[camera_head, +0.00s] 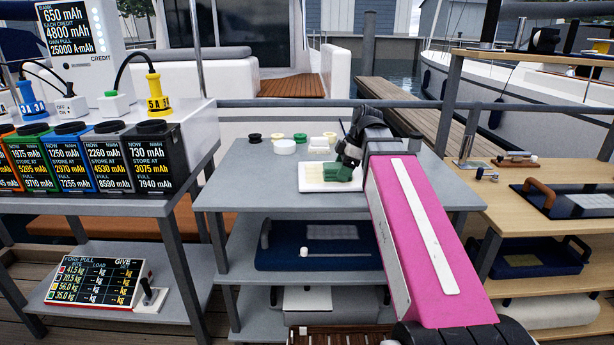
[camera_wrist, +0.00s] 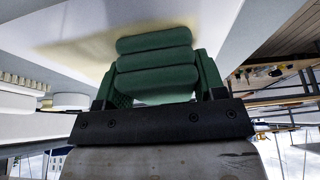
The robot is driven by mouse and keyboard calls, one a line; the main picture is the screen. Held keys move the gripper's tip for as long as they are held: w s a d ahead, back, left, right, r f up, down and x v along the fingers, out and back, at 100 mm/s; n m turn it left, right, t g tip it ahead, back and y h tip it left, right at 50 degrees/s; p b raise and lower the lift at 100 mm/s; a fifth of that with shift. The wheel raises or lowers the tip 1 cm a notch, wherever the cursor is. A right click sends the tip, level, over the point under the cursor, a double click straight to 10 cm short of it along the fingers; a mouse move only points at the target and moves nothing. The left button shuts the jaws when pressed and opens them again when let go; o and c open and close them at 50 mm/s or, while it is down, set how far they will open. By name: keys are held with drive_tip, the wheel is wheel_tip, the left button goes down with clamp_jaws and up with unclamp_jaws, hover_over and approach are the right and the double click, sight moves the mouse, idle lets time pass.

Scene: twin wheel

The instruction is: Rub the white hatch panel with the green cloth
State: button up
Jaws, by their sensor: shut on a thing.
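The white hatch panel (camera_head: 322,187) lies flat on the grey table in the head view, with a dull greenish patch on its top. It also fills the upper part of the wrist view (camera_wrist: 215,18), where a yellowish stain (camera_wrist: 88,46) shows beside the cloth. My gripper (camera_head: 347,167) is over the right part of the panel, pointing down. In the wrist view my gripper (camera_wrist: 157,75) is shut on the green cloth (camera_wrist: 155,60), which is folded in thick rolls between the fingers. The cloth is at or very near the panel; I cannot tell whether it touches.
Small round pots and a white tub (camera_head: 285,147) stand behind the panel on the grey table (camera_head: 245,190). A blue tray (camera_head: 275,259) is on the shelf below. Battery boxes (camera_head: 155,150) stand on the left bench, and a wooden shelf (camera_head: 510,192) is at right.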

sight(330, 165)
drive_tip(key=shift+a, duration=0.1)
drive_tip(key=shift+s+a, duration=0.1)
drive_tip(key=shift+a, duration=2.2)
drive_tip(key=shift+a, duration=2.4)
drive_tip(key=shift+d, duration=2.45)
drive_tip(key=shift+d, duration=0.15)
drive_tip(key=shift+d, duration=2.25)
